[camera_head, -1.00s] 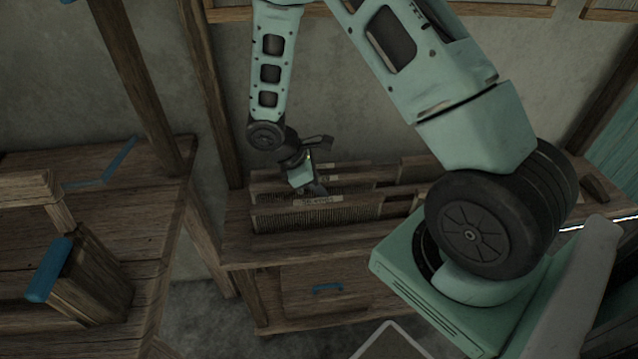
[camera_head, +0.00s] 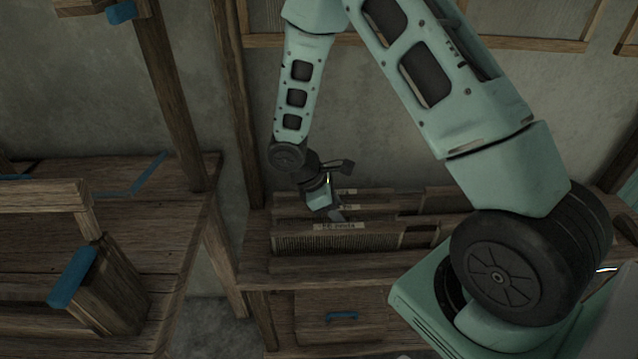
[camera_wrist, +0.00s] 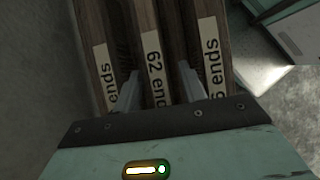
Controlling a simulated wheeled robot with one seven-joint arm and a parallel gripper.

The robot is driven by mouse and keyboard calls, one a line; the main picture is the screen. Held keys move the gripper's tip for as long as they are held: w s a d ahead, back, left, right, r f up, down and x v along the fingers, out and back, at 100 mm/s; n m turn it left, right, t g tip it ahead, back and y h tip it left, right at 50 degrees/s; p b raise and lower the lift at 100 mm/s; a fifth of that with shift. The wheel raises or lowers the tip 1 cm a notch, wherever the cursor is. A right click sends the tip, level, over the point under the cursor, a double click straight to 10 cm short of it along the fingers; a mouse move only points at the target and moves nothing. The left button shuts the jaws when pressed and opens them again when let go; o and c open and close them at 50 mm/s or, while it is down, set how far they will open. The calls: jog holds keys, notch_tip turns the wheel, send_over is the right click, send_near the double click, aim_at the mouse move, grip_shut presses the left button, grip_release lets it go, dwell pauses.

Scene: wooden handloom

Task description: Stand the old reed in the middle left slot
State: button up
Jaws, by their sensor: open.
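Three reeds with paper labels stand side by side in a rack on the low bench. My gripper (camera_head: 335,213) is over the reeds, pointing down. In the wrist view its open fingers (camera_wrist: 158,85) lie on either side of the middle reed; contact cannot be told. I cannot tell which reed is the old one.
The rack's right half holds further wooden boards (camera_head: 450,200). Below is a drawer with a blue handle (camera_head: 342,316). The wooden loom frame (camera_head: 170,215) with blue-tipped parts stands at the left. A wall rises close behind the rack.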

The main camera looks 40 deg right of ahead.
jog(key=p+v, duration=0.1)
jog(key=v, duration=1.5)
jog(key=shift+p, duration=0.3)
